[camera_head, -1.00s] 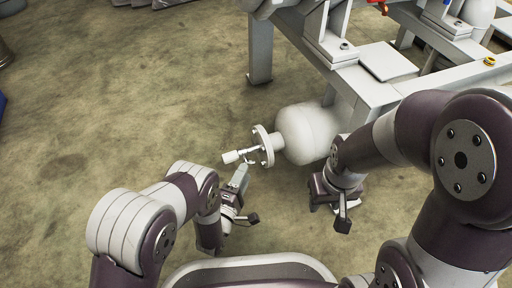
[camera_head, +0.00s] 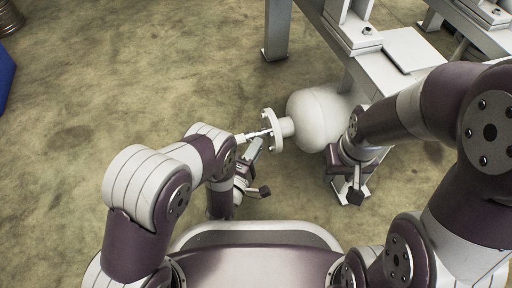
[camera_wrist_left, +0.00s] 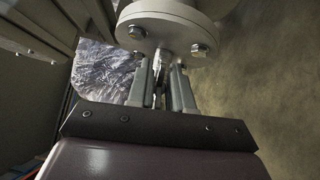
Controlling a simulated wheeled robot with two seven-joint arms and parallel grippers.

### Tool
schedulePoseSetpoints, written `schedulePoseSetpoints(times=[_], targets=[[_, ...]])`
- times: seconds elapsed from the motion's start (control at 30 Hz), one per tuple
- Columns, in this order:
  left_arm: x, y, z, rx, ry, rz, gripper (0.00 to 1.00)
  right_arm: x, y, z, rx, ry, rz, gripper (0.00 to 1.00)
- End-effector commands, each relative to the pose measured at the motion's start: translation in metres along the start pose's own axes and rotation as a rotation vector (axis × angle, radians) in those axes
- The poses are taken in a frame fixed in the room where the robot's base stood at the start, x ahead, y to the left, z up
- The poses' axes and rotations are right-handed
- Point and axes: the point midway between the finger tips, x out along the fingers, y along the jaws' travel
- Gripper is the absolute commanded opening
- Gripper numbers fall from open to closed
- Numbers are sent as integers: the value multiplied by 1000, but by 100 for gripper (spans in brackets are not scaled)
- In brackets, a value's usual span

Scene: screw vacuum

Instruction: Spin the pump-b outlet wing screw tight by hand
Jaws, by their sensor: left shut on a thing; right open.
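A pale flange (camera_head: 272,130) on a short neck stands out from the left end of a rounded white vessel (camera_head: 318,120). A thin pale screw-like part (camera_head: 258,134) reaches left from the flange, with a thicker white end; I take it for the wing screw. My left gripper (camera_head: 256,144) is at this part, just left of the flange. In the left wrist view, the flange (camera_wrist_left: 178,22) with bolt heads is above the fingers (camera_wrist_left: 163,88), which close around a narrow metal part (camera_wrist_left: 159,66) below it. Its wings are hard to make out. My right gripper (camera_head: 357,188) is open, below the vessel.
A grey metal frame (camera_head: 278,30) with a leg and plates stands behind the vessel at the upper right. A blue object (camera_head: 5,75) and a ribbed drum (camera_head: 9,18) are at the left edge.

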Motion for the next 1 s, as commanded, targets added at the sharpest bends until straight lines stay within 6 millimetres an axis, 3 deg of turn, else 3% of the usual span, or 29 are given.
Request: schedulePoseSetpoints(times=[0.17, 0.7, 1.0], targets=[[0, 4, 0, 27, 1, -29, 0, -12, 0, -1, 0, 0, 0, 43], [0, 5, 1, 290, -1, -292, 0, -82, 0, -10, 0, 0, 0, 43], [0, 1, 0, 401, -1, -401, 0, -102, 0, -12, 0, 0, 0, 43]])
